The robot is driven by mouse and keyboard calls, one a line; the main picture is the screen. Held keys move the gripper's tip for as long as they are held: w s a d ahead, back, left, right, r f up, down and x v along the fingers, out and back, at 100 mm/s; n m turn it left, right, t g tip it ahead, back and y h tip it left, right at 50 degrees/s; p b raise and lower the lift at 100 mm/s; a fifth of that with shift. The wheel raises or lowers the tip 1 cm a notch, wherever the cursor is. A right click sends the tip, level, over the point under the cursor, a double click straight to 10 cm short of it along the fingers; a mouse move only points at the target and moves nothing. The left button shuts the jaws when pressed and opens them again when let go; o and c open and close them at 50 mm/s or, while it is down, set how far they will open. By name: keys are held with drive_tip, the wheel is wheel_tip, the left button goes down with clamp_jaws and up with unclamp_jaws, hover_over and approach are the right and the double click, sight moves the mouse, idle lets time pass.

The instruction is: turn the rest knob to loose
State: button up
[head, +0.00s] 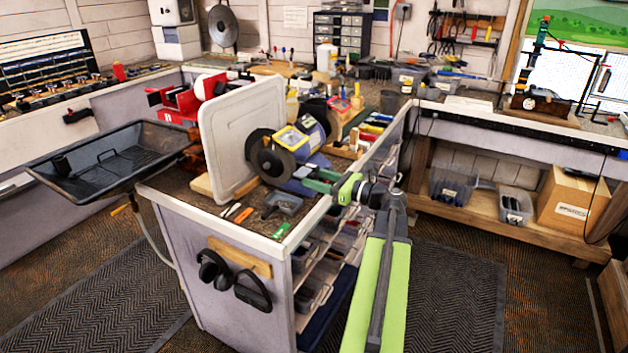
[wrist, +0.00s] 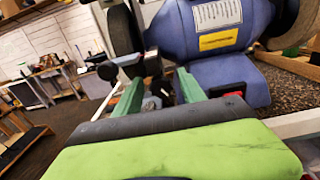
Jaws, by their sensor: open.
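The blue bench grinder (head: 306,131) stands on the bench, and its body fills the upper part of the wrist view (wrist: 208,35). A small dark round knob (wrist: 107,70) shows in the wrist view beside a light metal rest bar (wrist: 130,58), left of and beyond my left finger. Dark fittings (wrist: 153,63) show beyond the gap between the fingers; I cannot tell which is the rest knob. My gripper (head: 316,180) is at the grinder's front; its green fingers are apart in the wrist view (wrist: 158,86), with nothing clearly gripped. Knob contact cannot be told.
A white upright panel (head: 240,135) stands left of the grinder. Small tools (head: 240,213) and a dark dish (head: 282,204) lie at the bench front. Ear muffs (head: 214,270) hang on its front face. Floor mats (head: 110,300) lie clear around the bench.

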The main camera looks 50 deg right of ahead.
drive_tip(key=shift+w, duration=0.1)
clamp_jaws()
drive_tip(key=shift+n, duration=0.8)
unclamp_jaws()
drive_tip(key=v, duration=1.7)
drive_tip(key=shift+s, duration=0.3)
